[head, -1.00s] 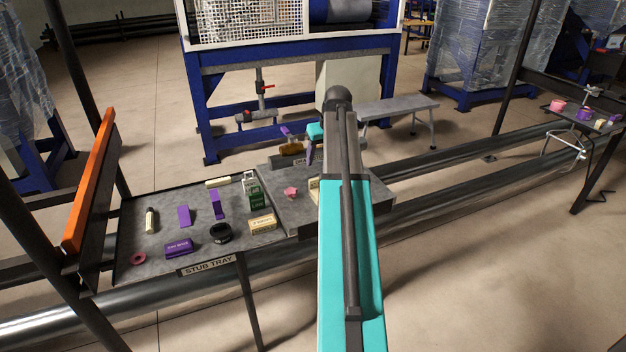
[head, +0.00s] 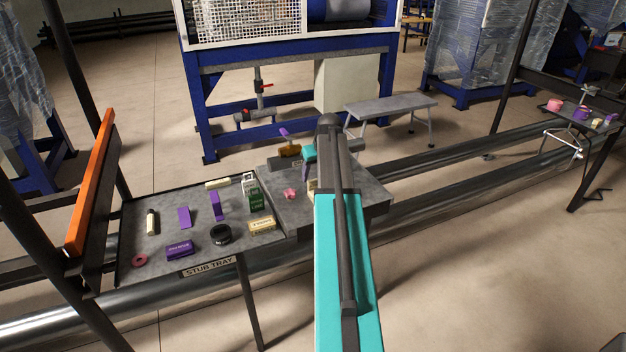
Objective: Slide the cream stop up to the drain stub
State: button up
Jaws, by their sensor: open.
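A cream block (head: 312,187), which looks like the cream stop, sits on the grey plate right of the stub tray. My arm hides most of it. A brown fitting with a purple handle (head: 289,150) stands at the back of that plate; it may be the drain stub, but I cannot be sure. My gripper (head: 306,171) shows only in part, left of my arm's end, below a teal wrist part. It is open and just above and behind the cream block in the picture. Its fingertips are not clear, and I cannot tell whether it touches anything.
The stub tray (head: 136,255) on the left holds purple blocks, a black ring (head: 221,235), a green box (head: 256,199), a cream box (head: 262,224) and a cream bar (head: 217,183). A pink piece (head: 290,194) lies left of the cream block. A grey bench (head: 390,104) stands behind.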

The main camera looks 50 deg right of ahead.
aim_at(314, 180)
jog(key=shift+p+x, duration=0.7)
jog(key=shift+x, duration=1.9)
grip_shut()
jog(key=shift+w+d+b, duration=0.35)
jog(key=shift+w+d, duration=0.15)
jog(key=shift+w, duration=0.7)
jog(key=shift+w+d+b, duration=0.35)
jog(key=shift+w+d, duration=0.1)
jog(key=shift+w, duration=0.8)
jog(key=shift+w+d+b, duration=0.35)
jog(key=shift+w+d, duration=0.15)
jog(key=shift+w, duration=0.7)
grip_release()
jog(key=b+v, duration=0.4)
jog(key=v, duration=1)
